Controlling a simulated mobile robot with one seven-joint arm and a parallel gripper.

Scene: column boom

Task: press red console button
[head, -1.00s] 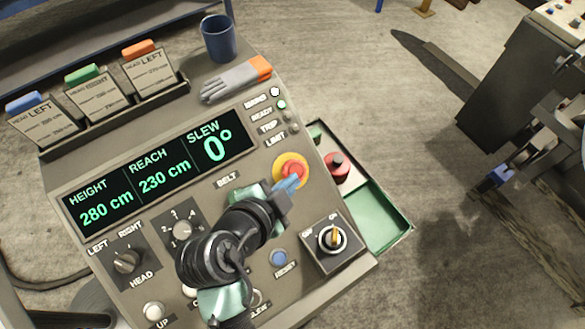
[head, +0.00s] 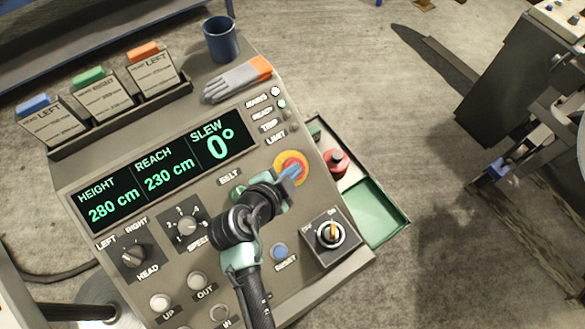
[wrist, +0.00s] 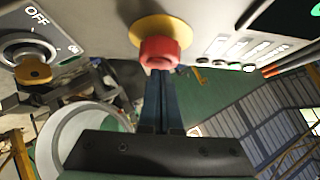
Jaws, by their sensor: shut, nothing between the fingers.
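The red console button (head: 287,172) is a mushroom button on a yellow ring, on the right side of the sloped console. My gripper (head: 293,170) is at it in the head view, its blue fingertips overlapping part of the red cap. In the wrist view the red button (wrist: 159,53) stands out from its yellow base, and the tips of my gripper (wrist: 158,75) are right at the cap's edge. The fingers are together with nothing between them. I cannot tell whether the tips touch the cap.
A key switch (head: 329,234) and a blue reset button (head: 279,251) sit below the red button. Gloves (head: 236,80) and a blue mug (head: 220,38) lie on the console's top.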

